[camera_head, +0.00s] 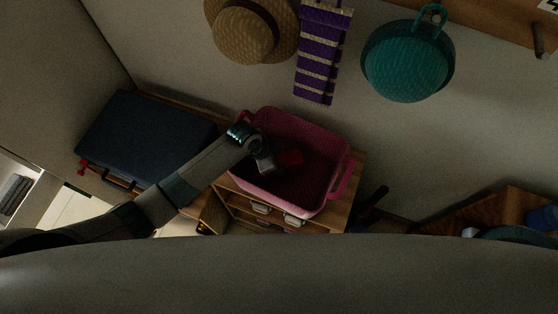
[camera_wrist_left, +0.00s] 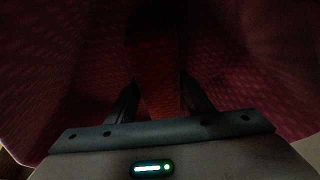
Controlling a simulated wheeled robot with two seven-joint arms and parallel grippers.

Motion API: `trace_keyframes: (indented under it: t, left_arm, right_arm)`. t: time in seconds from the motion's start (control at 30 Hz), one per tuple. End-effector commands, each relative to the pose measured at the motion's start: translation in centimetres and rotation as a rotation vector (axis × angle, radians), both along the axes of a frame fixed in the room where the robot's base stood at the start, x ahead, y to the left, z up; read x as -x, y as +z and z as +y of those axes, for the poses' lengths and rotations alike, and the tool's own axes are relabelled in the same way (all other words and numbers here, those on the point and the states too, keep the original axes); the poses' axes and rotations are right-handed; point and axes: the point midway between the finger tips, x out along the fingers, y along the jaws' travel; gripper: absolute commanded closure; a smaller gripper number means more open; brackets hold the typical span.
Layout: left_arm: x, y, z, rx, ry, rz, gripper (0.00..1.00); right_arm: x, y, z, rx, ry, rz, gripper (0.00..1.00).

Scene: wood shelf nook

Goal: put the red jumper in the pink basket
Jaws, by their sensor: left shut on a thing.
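The pink basket (camera_head: 325,187) stands on a small wooden cabinet in the middle of the head view. My left gripper (camera_head: 274,163) reaches into the basket from the left. It is shut on the red jumper (camera_head: 291,158), a small dark red patch inside the basket walls. In the left wrist view the red jumper (camera_wrist_left: 158,75) is between the two fingers (camera_wrist_left: 160,100), with the pink basket wall (camera_wrist_left: 60,110) around it. The view is dark, and I cannot tell whether the jumper touches the basket floor. My right gripper is not in view.
A dark blue suitcase (camera_head: 145,140) lies to the left of the basket. A straw hat (camera_head: 245,35), a purple striped scarf (camera_head: 322,55) and a teal round bag (camera_head: 405,65) hang on the wall behind. A wooden surface (camera_head: 490,210) is at the right.

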Motion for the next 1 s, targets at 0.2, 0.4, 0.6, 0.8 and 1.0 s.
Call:
trace_keyframes:
  t: [0.2, 0.4, 0.6, 0.8, 1.0]
  left_arm:
    - [-0.07, -0.18, -0.06, 0.002, 0.0, -0.001, 0.84]
    - [-0.06, -0.44, -0.04, 0.002, 0.0, -0.001, 0.84]
    - [-0.02, -0.47, -0.01, 0.001, 0.0, -0.001, 0.35]
    - [-0.04, -0.43, -0.02, 0.001, 0.0, -0.001, 0.35]
    - [-0.02, 0.15, 0.16, 0.0, 0.0, -0.002, 0.35]
  right_arm:
    - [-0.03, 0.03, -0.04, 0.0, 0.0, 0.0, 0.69]
    - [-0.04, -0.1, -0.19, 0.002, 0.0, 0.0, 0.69]
    - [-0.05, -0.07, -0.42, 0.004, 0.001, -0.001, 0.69]
    - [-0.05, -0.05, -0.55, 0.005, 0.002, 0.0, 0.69]
    - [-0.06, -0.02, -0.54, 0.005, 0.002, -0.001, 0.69]
